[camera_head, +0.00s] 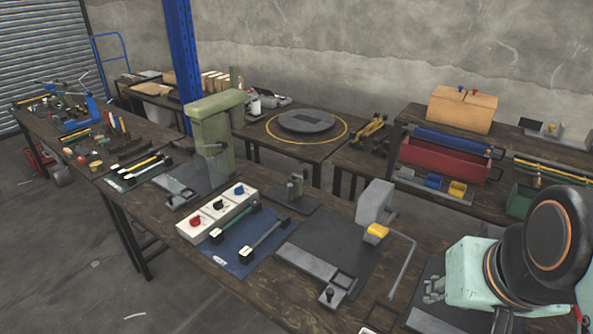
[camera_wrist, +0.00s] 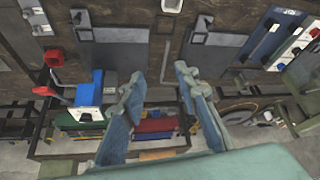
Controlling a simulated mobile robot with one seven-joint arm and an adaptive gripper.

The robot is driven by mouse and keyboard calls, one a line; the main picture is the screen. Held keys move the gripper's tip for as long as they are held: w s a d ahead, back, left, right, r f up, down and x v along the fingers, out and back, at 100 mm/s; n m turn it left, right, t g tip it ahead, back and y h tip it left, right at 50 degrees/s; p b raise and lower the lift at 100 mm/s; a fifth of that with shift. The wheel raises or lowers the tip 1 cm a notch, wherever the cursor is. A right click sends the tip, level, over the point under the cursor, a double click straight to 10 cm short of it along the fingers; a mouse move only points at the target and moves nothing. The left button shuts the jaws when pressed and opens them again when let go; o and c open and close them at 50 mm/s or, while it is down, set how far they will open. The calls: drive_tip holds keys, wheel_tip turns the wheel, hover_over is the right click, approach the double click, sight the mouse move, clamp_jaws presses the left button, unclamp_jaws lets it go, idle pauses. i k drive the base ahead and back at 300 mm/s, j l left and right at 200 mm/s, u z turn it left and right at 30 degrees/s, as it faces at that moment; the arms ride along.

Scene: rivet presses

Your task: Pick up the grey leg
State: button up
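The grey leg (camera_head: 265,239) is a slim bar with dark ends. In the head view it lies on a blue mat (camera_head: 233,262) on the workbench, beside a similar green leg (camera_head: 236,222). In the wrist view, part of the blue mat (camera_wrist: 262,42) shows at the upper right, but I cannot clearly make out the grey leg there. My gripper (camera_wrist: 158,76) has its two fingers spread wide with nothing between them. It is apart from the mat, toward the right of the bench in the head view.
White control boxes (camera_head: 217,213) with coloured knobs stand along the mat's left side. A grey press (camera_head: 374,203) with a yellow part stands to its right, and a green press (camera_head: 218,135) behind. A red toolbox (camera_head: 443,158) is on the back bench.

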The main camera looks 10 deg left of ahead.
sight(246, 254)
drive_tip(key=u, duration=1.05)
drive_tip(key=z, duration=1.7)
drive_tip(key=u, duration=1.75)
drive_tip(key=i+j+z, duration=0.2)
drive_tip(key=z, duration=0.5)
drive_tip(key=i+j+z, duration=0.2)
drive_tip(key=j, duration=0.15)
drive_tip(key=j+z, duration=0.2)
drive_tip(key=j, duration=0.15)
drive_tip(key=i, duration=0.05)
